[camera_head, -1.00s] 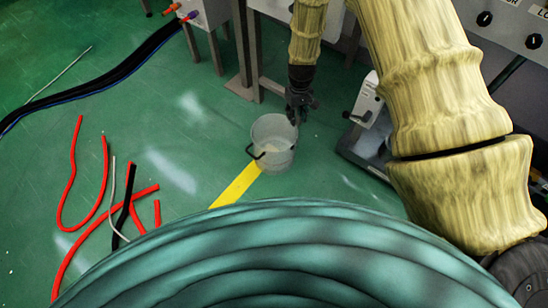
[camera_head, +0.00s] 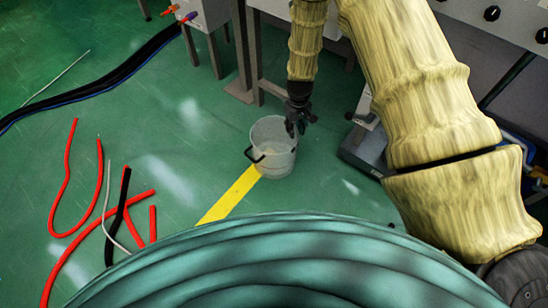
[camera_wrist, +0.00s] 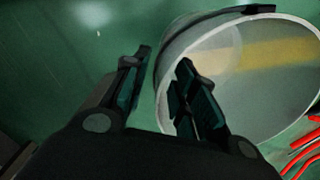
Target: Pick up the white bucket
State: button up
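The white bucket (camera_head: 275,158) looks pale grey and translucent. It stands upright on the green floor, with a dark handle hanging at its left side in the head view. In the wrist view the bucket (camera_wrist: 245,75) fills the right side, its open mouth toward the camera and a dark handle at the top. My gripper (camera_head: 297,128) is at the bucket's upper right rim in the head view. In the wrist view my gripper (camera_wrist: 163,65) is open, one finger outside the bucket and the other over its mouth, with the rim between them. I cannot tell whether either finger touches it.
A yellow floor stripe (camera_head: 229,194) runs to the bucket. Red hoses (camera_head: 68,180) and black and grey hoses lie on the floor at left. A thick black cable (camera_head: 95,75) crosses upper left. A metal table leg (camera_head: 239,45) stands behind, and a low dark unit (camera_head: 365,148) at right.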

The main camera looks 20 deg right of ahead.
notch_tip(320, 180, down, 4)
jog(key=shift+r+b, duration=0.1)
jog(key=shift+b, duration=0.95)
grip_shut()
